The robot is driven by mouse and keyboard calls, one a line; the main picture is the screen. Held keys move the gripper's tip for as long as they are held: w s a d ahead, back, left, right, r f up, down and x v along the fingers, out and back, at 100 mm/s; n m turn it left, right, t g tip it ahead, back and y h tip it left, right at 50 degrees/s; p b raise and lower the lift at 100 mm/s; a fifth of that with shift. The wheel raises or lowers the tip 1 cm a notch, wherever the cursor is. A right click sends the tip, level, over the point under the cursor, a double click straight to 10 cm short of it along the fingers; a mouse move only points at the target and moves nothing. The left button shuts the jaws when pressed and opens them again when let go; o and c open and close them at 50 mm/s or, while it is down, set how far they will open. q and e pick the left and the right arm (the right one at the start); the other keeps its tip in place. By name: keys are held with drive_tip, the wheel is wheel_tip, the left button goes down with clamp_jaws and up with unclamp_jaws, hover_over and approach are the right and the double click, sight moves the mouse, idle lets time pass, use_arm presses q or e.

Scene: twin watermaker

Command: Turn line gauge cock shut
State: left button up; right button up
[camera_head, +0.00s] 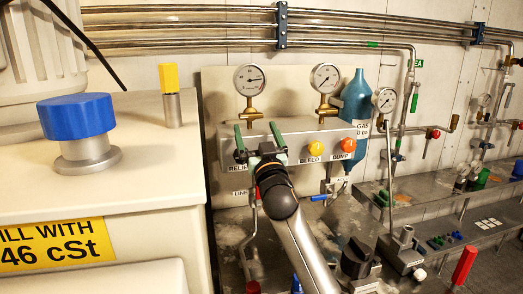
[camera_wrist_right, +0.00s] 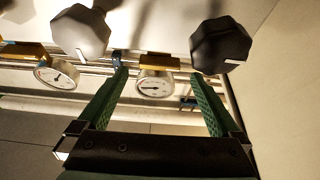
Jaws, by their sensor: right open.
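My right gripper (camera_head: 258,142) is in front of the left part of the grey valve block (camera_head: 313,130), over a label that starts "RELI". Its two green fingers are apart with nothing visible between them, and they also frame the right wrist view (camera_wrist_right: 160,102). A label reading "LINE" (camera_head: 240,194) sits below the block, left of my arm. Two round gauges stand above the block, a left one (camera_head: 249,80) and a right one (camera_head: 325,78), each on a brass fitting. I cannot tell which part is the line gauge cock; my gripper and arm hide part of this area. My left gripper is not in view.
A yellow BLEED knob (camera_head: 316,148) and an orange DUMP knob (camera_head: 348,145) are right of my gripper. A blue bottle (camera_head: 356,108) stands behind. A white cabinet (camera_head: 150,140) fills the left. The right wrist view shows a pale knob (camera_wrist_right: 80,32) and a black knob (camera_wrist_right: 221,45).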

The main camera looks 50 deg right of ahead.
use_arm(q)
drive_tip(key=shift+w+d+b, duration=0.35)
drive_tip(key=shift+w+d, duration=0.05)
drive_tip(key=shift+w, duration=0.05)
use_arm(e)
drive_tip(key=v, duration=0.6)
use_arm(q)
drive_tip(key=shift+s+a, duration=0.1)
use_arm(e)
drive_tip(key=shift+f, duration=0.1)
